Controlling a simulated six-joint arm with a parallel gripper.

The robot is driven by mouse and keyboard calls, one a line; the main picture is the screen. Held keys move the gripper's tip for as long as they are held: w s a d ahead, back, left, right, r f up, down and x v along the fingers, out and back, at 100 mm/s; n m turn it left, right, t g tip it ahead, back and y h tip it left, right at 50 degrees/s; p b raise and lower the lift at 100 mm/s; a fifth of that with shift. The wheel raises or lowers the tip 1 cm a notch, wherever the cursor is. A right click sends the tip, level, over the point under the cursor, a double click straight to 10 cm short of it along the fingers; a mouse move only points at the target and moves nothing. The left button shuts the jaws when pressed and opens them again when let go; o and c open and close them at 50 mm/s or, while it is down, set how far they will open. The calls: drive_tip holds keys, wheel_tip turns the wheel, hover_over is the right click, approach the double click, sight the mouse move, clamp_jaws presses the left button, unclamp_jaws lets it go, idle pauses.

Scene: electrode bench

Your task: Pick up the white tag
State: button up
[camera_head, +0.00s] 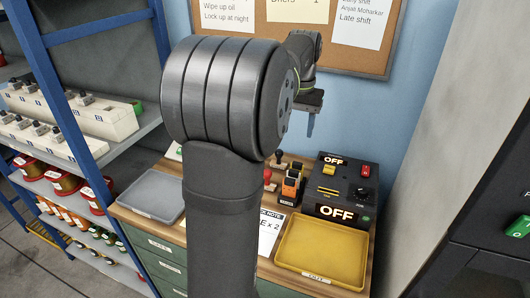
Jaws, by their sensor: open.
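I cannot pick out the white tag with certainty, as my arm covers much of the bench. A small white and green item (175,151) shows partly at the arm's left edge, and I cannot tell what it is. A white printed note (269,232) lies on the bench, its left part hidden by my arm. My gripper (310,122) is open, high above the back of the bench, with nothing seen in it. One finger shows clearly, pointing down.
A grey tray (152,194) is at the bench's left and a yellow tray (322,249) at its front right. A black box (345,190) with OFF displays stands behind the yellow tray. Red-handled and orange tools (292,184) stand beside it. A blue-framed shelf (62,80) is at left.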

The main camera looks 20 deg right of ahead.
sight(294, 171)
drive_tip(key=f, duration=1.3)
drive_tip(key=shift+s+a, duration=0.15)
drive_tip(key=shift+a, duration=0.05)
drive_tip(key=shift+d+f, duration=0.2)
drive_tip(key=shift+f, duration=2.55)
drive_tip(key=c, duration=0.7)
